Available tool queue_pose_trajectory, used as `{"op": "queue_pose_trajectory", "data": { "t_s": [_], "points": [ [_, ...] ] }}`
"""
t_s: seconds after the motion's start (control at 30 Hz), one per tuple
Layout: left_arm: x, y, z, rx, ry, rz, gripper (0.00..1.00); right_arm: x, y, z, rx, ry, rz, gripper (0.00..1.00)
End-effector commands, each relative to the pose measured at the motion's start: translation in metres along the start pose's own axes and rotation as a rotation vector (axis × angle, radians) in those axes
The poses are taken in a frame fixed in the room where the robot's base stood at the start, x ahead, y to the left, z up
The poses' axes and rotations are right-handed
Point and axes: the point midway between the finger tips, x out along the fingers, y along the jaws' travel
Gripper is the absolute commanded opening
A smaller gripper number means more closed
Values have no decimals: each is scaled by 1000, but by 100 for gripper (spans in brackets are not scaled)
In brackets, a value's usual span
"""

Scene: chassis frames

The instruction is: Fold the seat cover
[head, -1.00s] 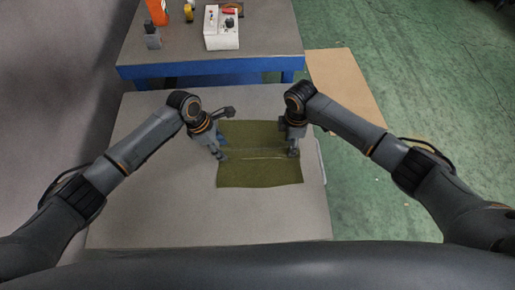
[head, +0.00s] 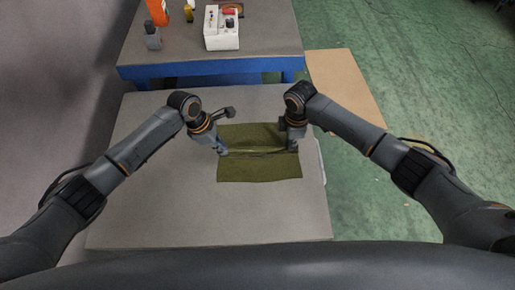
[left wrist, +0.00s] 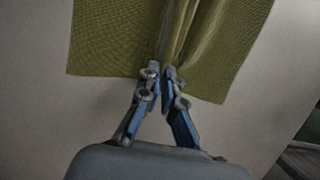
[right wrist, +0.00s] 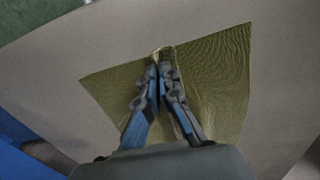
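The olive-green seat cover (head: 258,170) lies on the grey table, with a raised ridge running across its middle between my two grippers. My left gripper (head: 222,151) is at the ridge's left end; in the left wrist view its fingertips (left wrist: 161,72) are closed on a pinched fold of the seat cover (left wrist: 115,45). My right gripper (head: 293,149) is at the ridge's right end; in the right wrist view its fingertips (right wrist: 162,58) are closed on the cloth (right wrist: 215,75). The near and far parts of the cover spread out on both sides of the ridge.
The grey table (head: 150,215) is bare around the cover. Behind it a blue-edged bench (head: 210,70) carries a white control box (head: 221,28), an orange bottle (head: 158,12) and a small grey item (head: 152,36). A brown board (head: 345,85) lies on the green floor at right.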

Motion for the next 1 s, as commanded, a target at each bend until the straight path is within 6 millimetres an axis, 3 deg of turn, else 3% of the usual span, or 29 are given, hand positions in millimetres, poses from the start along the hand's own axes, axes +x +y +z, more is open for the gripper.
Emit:
{"op": "queue_pose_trajectory", "data": {
  "t_s": [0.27,0.7,1.0],
  "points": [
    [-2,-2,-2,-3,7,-5,0,0,-3,2,1,-6,-9,0],
    [-38,-1,10,-2,4,-2,0,-39,-1,2,1,-4,-4,0],
    [-42,0,12,-1,3,-2,0,-43,-1,1,1,-3,-4,0]
  ]
}}
